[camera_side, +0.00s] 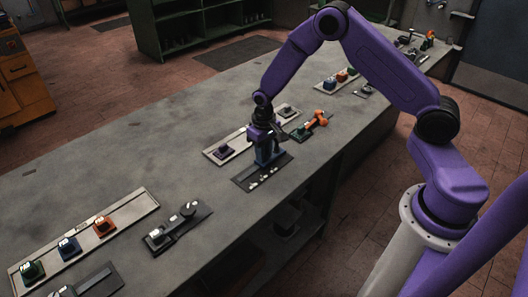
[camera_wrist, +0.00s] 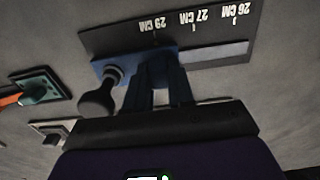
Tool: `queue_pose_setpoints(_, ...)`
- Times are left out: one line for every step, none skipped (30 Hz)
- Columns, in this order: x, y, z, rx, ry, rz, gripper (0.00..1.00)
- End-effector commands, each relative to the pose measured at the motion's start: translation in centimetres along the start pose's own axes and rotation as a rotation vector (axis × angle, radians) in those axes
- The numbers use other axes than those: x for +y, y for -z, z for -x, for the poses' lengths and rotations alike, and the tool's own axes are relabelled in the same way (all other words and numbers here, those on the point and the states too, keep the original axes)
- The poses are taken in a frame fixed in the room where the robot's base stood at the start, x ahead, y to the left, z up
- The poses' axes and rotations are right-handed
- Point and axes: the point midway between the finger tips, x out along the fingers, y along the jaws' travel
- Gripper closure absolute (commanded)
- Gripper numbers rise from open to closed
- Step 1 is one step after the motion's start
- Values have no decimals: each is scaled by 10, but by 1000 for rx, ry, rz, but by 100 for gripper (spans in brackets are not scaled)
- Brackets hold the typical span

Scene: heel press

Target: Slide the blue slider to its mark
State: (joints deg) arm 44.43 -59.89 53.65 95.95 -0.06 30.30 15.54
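The blue slider (camera_wrist: 120,66) sits at the left part of a dark track plate (camera_wrist: 104,38) in the wrist view. A dark rounded knob (camera_wrist: 99,97) stands on it. In the side view my gripper (camera_side: 267,160) is low over the plate (camera_side: 250,181).
A tray with several coloured blocks (camera_side: 103,225) and a dark lever fixture (camera_side: 178,226) lie to the left on the grey bench (camera_side: 105,170). A pale tray (camera_side: 235,146) lies behind my gripper. An orange-handled fixture (camera_side: 310,126) is to the right. The bench's front edge is close.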

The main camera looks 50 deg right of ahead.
Motion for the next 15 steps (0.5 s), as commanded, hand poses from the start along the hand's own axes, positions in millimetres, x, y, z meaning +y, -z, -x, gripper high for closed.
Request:
queue_pose_setpoints(0, -1, -2, -1, 0, 0, 100)
queue_pose_setpoints(0, -1, -2, -1, 0, 0, 100)
queue_pose_setpoints(0, -1, -2, -2, 0, 0, 100)
queue_pose_setpoints(0, -1, -2, -2, 0, 0, 100)
queue_pose_setpoints(-1, -1, -2, -2, 0, 1, 100)
queue_pose_setpoints(-3, -1, -2, -2, 0, 2, 100)
queue_pose_setpoints(-6, -1, -2, -2, 0, 2, 100)
queue_pose_setpoints(-10, -1, -2, -2, 0, 2, 100)
queue_pose_setpoints(-16, -1, -2, -2, 0, 4, 100)
queue_pose_setpoints(-22, -1, -2, -3, 0, 5, 100)
queue_pose_setpoints(-28, -1, -2, -3, 0, 6, 100)
queue_pose_setpoints(-37, -1, -3, -3, 0, 6, 100)
queue_pose_setpoints(-43, -1, -3, -3, 0, 6, 100)
queue_pose_setpoints(-50, -1, -3, -3, 0, 6, 100)
queue_pose_setpoints(-58, -1, -3, -3, 0, 6, 100)
